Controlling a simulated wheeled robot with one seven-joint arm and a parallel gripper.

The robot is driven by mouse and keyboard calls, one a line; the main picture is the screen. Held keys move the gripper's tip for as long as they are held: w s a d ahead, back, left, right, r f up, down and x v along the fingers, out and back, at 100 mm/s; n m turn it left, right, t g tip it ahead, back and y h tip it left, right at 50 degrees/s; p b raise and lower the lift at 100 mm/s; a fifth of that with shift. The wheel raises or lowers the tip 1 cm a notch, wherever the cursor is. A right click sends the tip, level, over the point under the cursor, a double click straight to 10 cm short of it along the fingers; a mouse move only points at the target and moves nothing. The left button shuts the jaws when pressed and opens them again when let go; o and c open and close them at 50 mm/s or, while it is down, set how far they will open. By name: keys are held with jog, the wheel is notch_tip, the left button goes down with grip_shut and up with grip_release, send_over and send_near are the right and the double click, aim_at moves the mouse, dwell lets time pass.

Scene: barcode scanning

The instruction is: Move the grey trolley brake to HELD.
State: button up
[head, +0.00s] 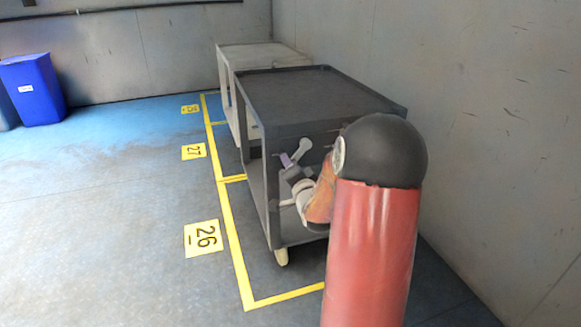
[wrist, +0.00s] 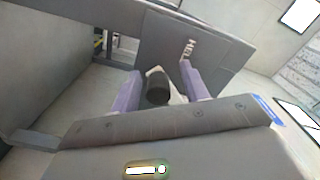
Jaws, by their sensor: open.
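The dark grey trolley (head: 272,185) stands in a yellow-outlined floor bay. A pale brake lever (head: 301,148) shows on its near end panel. My gripper (head: 289,160) is at that panel, close to the lever. In the wrist view my gripper (wrist: 160,80) has its purple fingers apart, on either side of a dark rounded knob (wrist: 158,90) with a pale part behind it. I cannot tell whether either finger touches it. A small label (wrist: 189,48) with pale letters, partly readable as "HEL", is on the panel beyond the right finger.
A pale trolley (head: 262,55) stands behind the grey one. A wall (head: 480,130) runs close along the right side. A blue bin (head: 33,90) is at the far left. Yellow floor plates, one marked 26 (head: 203,238), lie left of the bays. The floor on the left is clear.

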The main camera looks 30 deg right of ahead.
jog(key=v, duration=0.7)
jog(key=shift+a+r, duration=0.1)
jog(key=shift+a, duration=0.05)
jog(key=s+a+r+n+g+y+p, duration=0.1)
jog(key=s+a+r+n+g+p, duration=0.1)
jog(key=a+r+n+g+p, duration=0.3)
jog(key=s+a+r+n+p, duration=0.1)
jog(key=s+a+r+n, duration=0.1)
jog(key=s+a+r, duration=0.3)
jog(key=s+a+r+n+g+y+p, duration=0.1)
jog(key=s+a+r+n+g+p, duration=0.1)
jog(key=s+a, duration=0.4)
jog(key=s+a+r+n+g+y+p, duration=0.2)
jog(key=s+a, duration=0.5)
jog(key=s, duration=0.4)
jog(key=n+g+p, duration=0.1)
jog(key=n+g, duration=0.1)
jog(key=n, duration=0.1)
jog(key=shift+a+r+n+g+y, duration=0.2)
jog(key=shift+n+g+y, duration=0.1)
jog(key=shift+n+g, duration=0.1)
